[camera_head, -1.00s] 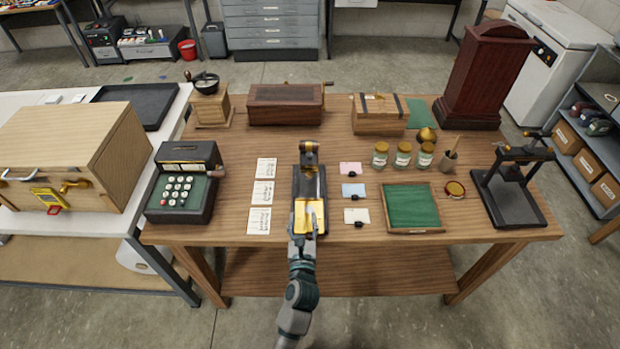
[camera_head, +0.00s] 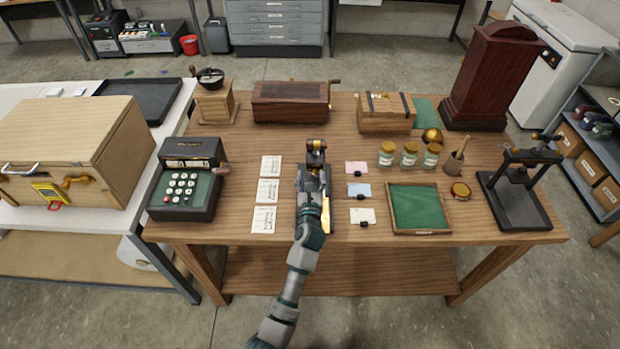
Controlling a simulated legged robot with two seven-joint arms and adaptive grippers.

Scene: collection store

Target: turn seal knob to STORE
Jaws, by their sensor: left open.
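No knob with a readable STORE mark can be made out. The pale wooden case (camera_head: 60,125) on the white table at the left has a yellow plate (camera_head: 48,193), a brass fitting (camera_head: 78,181) and a red tag (camera_head: 54,207) on its front. I cannot tell whether one of these is the seal knob. My left gripper (camera_head: 313,172) is open over the black-and-brass device (camera_head: 316,146) at the middle of the wooden table. It hides much of the device's base, and contact cannot be told. It is well to the right of the case. My right gripper is out of view.
A black register (camera_head: 187,185) stands between the case and my left arm. White cards (camera_head: 268,191), coloured cards (camera_head: 358,190), several jars (camera_head: 409,155) and a green tray (camera_head: 418,208) flank the device. A wooden box with a crank (camera_head: 290,102) stands behind it.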

